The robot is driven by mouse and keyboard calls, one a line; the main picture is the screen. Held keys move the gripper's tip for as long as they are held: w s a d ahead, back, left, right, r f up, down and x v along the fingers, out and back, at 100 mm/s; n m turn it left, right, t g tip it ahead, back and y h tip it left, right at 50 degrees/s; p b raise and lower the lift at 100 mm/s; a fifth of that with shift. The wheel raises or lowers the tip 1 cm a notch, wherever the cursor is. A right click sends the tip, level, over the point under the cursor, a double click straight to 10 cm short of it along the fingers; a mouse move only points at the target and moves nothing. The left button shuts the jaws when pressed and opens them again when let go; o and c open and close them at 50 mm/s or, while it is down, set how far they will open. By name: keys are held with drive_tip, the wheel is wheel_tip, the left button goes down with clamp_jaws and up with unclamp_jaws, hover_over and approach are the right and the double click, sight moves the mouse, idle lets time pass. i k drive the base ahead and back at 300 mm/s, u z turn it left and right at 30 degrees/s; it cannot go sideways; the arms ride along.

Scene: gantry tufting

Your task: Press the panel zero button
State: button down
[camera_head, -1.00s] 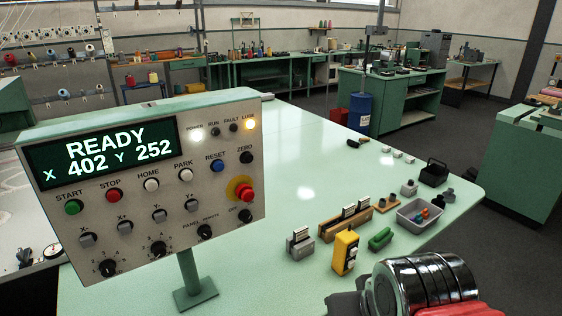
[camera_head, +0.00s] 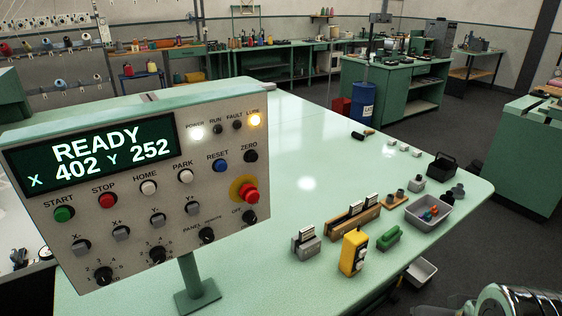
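The control panel (camera_head: 140,195) stands on a green post at the left, its screen reading READY, X 402 Y 252. The black ZERO button (camera_head: 250,156) is at the panel's upper right, under its label and right of the blue RESET button (camera_head: 221,165). Nothing touches it. The red emergency stop (camera_head: 249,193) on a yellow ring sits just below it. Part of my arm shows at the bottom right corner, well away from the panel. My gripper's fingers are outside the view.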

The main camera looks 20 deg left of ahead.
sight(252, 156)
drive_tip(key=z, duration=0.1)
drive_tip(key=k, duration=1)
drive_tip(key=u, duration=1.4)
drive_tip(key=i, duration=1)
drive_tip(key=u, duration=0.05)
